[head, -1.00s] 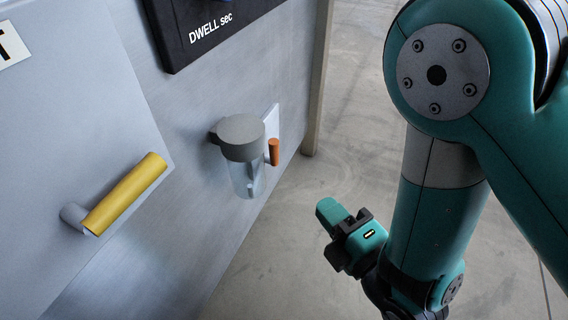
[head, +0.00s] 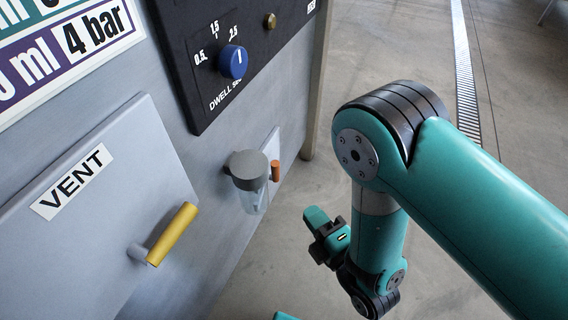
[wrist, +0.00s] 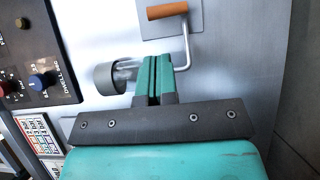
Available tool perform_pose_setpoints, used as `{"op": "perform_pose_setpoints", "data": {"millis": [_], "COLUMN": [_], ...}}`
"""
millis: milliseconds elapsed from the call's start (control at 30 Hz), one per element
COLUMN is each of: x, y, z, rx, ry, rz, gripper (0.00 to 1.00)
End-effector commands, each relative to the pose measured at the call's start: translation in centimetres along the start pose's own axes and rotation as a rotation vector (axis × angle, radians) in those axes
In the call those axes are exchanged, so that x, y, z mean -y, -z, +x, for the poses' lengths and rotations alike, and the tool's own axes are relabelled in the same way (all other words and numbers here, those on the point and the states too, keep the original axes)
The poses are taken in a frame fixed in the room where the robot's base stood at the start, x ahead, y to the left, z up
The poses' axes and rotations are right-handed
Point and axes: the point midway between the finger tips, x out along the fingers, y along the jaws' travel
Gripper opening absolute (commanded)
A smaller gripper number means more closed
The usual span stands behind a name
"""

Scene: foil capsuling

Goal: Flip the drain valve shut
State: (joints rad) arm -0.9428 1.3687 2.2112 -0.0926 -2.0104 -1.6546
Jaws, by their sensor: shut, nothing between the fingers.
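The drain valve's orange handle (head: 275,171) sits on a light plate beside the grey-capped clear bowl (head: 249,170) on the machine's front. In the wrist view the orange handle (wrist: 167,10) is at the top, on a bent metal rod, and the grey cap (wrist: 109,78) is left of my fingers. My gripper (head: 313,214) is in front of and below the handle in the head view. Its teal fingers (wrist: 155,75) are shut with nothing between them. They overlap the bowl and lie beside the rod in the wrist view; I cannot tell whether they touch.
A yellow handle (head: 173,233) sticks out from the panel labelled VENT (head: 73,181). A black control panel with a blue knob (head: 233,62) is above the bowl. Open concrete floor (head: 400,45) lies right of the machine.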

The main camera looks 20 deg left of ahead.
Motion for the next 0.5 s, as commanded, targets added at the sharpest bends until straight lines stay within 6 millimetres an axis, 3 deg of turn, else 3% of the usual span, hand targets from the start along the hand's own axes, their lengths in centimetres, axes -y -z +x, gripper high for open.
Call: {"op": "perform_pose_setpoints", "data": {"millis": [100,167,300,500], "x": [-0.7,0.3,0.4,0.3], "y": [0.0,0.0,0.0,0.0], "z": [2.7,4.1,7.1,10.2], "rx": [0.001,0.001,0.001,0.001], "ry": [-0.005,-0.008,-0.007,-0.005], "rz": [0.000,0.000,0.000,0.001], "gripper": [0.00,0.00,0.00,0.00]}}
